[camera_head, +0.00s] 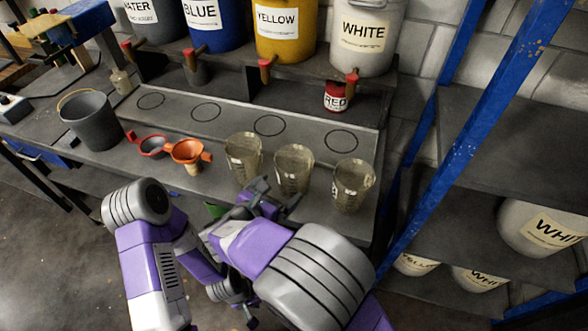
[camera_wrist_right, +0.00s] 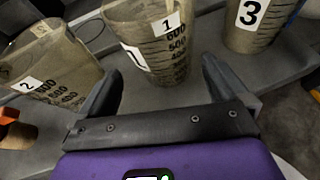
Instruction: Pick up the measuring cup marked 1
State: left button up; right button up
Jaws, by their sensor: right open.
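The measuring cup marked 1 (camera_head: 293,171) is the middle one of three clear cups on the bench. In the right wrist view its label "1" and its scale show (camera_wrist_right: 155,45). The cup marked 2 (camera_head: 244,155) stands to its left and the cup marked 3 (camera_head: 352,186) to its right. My right gripper (camera_head: 268,190) is open and empty at the near side of cup 1. In the wrist view its two fingers (camera_wrist_right: 160,85) point at cup 1, one toward each side; contact cannot be told. My left gripper (camera_head: 250,314) is mostly hidden low behind my arm.
Labelled paint containers with taps line the shelf behind, with a small RED can (camera_head: 337,97). A blue rack post (camera_head: 430,190) rises at the right.

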aim_at(285, 185)
jog(key=shift+w+d+f, duration=0.2)
jog(key=shift+w+d, duration=0.2)
jog(key=b+x, duration=0.1)
jog(key=x, duration=0.3)
jog(key=shift+w+d+r, duration=0.1)
jog(key=shift+w, duration=0.1)
jog(key=c, duration=0.7)
